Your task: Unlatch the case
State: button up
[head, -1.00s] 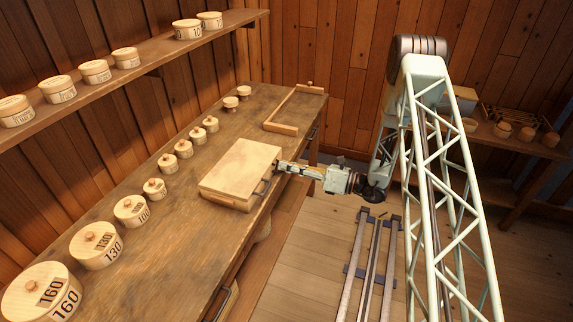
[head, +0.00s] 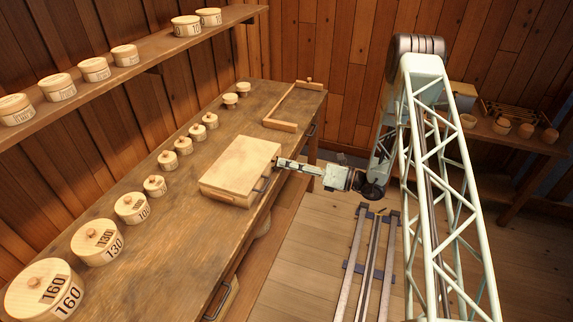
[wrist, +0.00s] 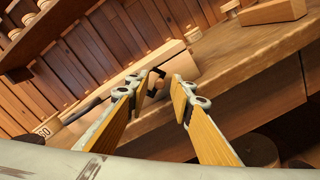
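A small dark latch-like piece (wrist: 157,72) shows on the case front, seen in the gap between the fingertips. My gripper (head: 280,162) is at the case's right front corner. In the wrist view, my gripper (wrist: 160,90) is open with nothing held between its fingers. Whether a finger touches the latch I cannot tell.
Several lidded round boxes (head: 131,208) line the bench's wall side. A wooden frame (head: 281,125) lies at the bench's far end. A shelf (head: 146,63) with more round boxes runs above. Bare bench (head: 150,270) lies in front of the case.

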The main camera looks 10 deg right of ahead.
dwell(0.4)
jog(key=v, duration=1.2)
dwell(0.3)
dwell(0.3)
jog(key=shift+r, duration=0.15)
